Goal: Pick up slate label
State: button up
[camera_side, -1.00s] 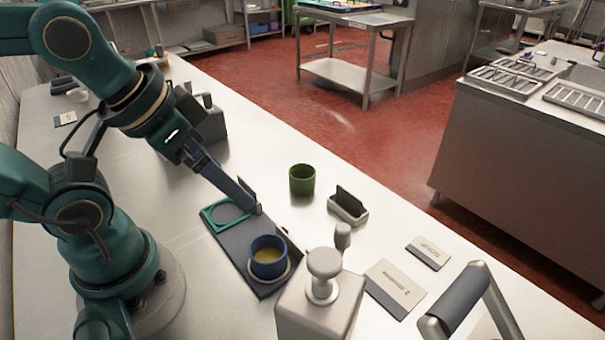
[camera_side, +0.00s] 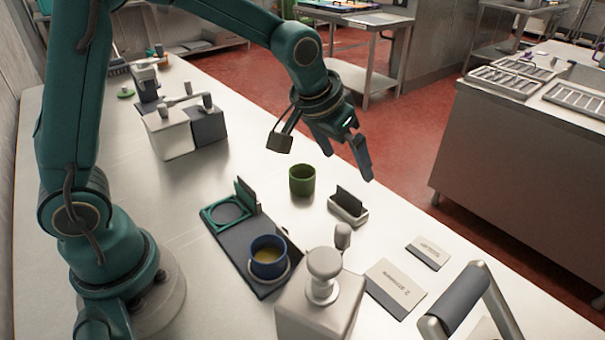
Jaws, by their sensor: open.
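A dark slate-coloured label (camera_side: 349,200) stands upright in a small pale holder (camera_side: 349,214) right of the green cup. A second dark upright plate (camera_side: 246,195) stands at the back corner of the dark tray; I cannot tell for sure which one is the slate label. My gripper (camera_side: 347,165) is open and empty, its fingers pointing down, raised above and behind the holder, apart from both plates.
The tray (camera_side: 230,240) bears a teal ring frame (camera_side: 222,211) and a blue cup (camera_side: 268,258) with yellowish contents. A green cup (camera_side: 302,180) stands between tray and holder.

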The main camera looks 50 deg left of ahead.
aim_at(350, 193)
jog(key=f, duration=0.1)
jog(key=f+g, duration=0.1)
jog(key=f, duration=0.1)
jog(key=shift+s+d+f, duration=0.1)
jog(key=shift+d+f, duration=0.1)
jog(key=shift+f, duration=0.05)
jog(key=shift+x, duration=2.2)
jog(key=shift+c, duration=0.3)
jog(key=c, duration=1.1)
